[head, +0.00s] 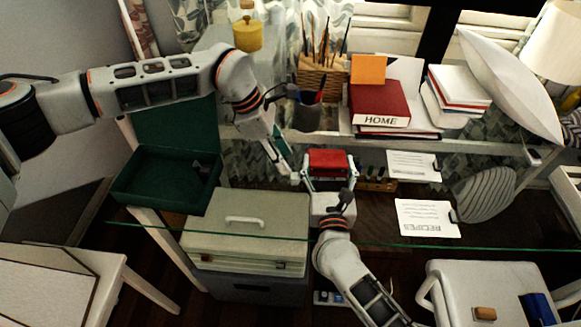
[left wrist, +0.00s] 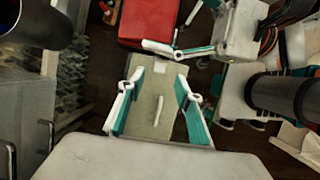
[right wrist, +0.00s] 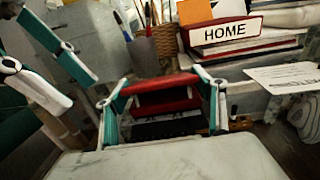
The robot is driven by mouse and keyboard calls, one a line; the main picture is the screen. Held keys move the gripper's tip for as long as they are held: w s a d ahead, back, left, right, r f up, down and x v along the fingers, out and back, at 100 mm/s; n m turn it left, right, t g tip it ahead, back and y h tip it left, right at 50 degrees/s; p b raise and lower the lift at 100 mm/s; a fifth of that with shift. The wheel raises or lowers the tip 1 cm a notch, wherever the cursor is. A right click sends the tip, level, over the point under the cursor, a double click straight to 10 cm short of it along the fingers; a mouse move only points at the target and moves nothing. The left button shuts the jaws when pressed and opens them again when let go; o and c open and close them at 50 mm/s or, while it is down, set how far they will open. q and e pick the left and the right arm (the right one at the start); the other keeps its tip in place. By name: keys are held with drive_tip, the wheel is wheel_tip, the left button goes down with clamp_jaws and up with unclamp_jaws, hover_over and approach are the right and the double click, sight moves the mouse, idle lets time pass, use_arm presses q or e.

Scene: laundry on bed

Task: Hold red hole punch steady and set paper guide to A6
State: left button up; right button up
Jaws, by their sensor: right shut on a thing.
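The red hole punch (head: 328,163) stands on the glass desk near the middle of the head view. My right gripper (head: 328,183) is shut on it from the front, one finger on each side. In the right wrist view its red body (right wrist: 165,103) and a dark base show between the fingers. My left gripper (head: 284,160) is just left of the punch, its fingers apart and empty. In the left wrist view the punch (left wrist: 150,22) lies beyond the fingertips (left wrist: 158,74), not between them.
A green open box (head: 165,180) lies to the left. A pen cup (head: 302,115), a brush holder (head: 322,80) and red books (head: 380,105) stand behind the punch. Paper cards (head: 427,218) lie to the right. A beige case (head: 245,235) shows below the glass.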

use_arm(q)
drive_tip(key=v, duration=0.4)
drive_tip(key=shift+a+r, duration=0.1)
drive_tip(key=shift+r, duration=0.25)
use_arm(e)
drive_tip(key=o, duration=1.5)
drive_tip(key=shift+o, duration=0.2)
